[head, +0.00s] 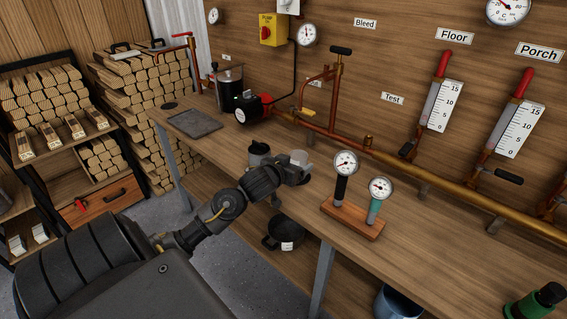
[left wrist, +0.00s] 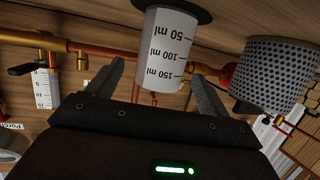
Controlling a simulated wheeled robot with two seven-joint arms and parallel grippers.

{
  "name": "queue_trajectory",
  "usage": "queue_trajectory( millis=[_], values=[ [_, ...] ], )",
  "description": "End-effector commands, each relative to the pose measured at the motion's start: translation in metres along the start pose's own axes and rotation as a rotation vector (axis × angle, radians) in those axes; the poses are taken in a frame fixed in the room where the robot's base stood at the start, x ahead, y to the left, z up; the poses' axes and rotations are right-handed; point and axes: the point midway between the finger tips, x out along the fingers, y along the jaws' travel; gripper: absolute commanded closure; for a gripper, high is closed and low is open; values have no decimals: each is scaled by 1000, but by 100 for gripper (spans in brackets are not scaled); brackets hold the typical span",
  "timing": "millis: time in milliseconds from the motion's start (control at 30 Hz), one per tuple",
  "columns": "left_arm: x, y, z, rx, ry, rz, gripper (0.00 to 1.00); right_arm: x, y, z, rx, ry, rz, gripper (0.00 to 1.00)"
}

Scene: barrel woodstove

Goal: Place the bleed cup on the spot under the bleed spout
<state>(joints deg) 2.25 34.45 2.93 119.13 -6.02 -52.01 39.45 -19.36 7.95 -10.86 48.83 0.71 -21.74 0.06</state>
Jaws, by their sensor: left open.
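The bleed cup (left wrist: 165,50), whitish with ml marks, shows upside down in the left wrist view between my open left fingers (left wrist: 158,78), with gaps on both sides. A black disc (left wrist: 193,10) is at its base. In the head view the pale cup (head: 299,158) is at the bench's front part, partly hidden by my left gripper (head: 294,174). A red-handled copper spout (head: 182,37) stands at the back left, above a dark round spot (head: 169,105) on the bench; I cannot tell if it is the bleed spout. The right gripper is out of view.
A wooden block with two gauges (head: 352,219) stands to the right.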

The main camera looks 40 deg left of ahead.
Motion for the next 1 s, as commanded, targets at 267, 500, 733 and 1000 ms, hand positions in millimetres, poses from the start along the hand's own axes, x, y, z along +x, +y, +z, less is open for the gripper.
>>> queue_trajectory(
  millis=[267,500,733,1000],
  values=[
    [-60,0,0,1,-1,1,20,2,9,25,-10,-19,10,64],
    [-86,0,0,0,-1,1,20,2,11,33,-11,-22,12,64],
    [-89,0,0,-1,-1,0,20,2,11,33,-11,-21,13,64],
    [-89,0,0,-1,0,0,20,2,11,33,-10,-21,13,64]
  ],
)
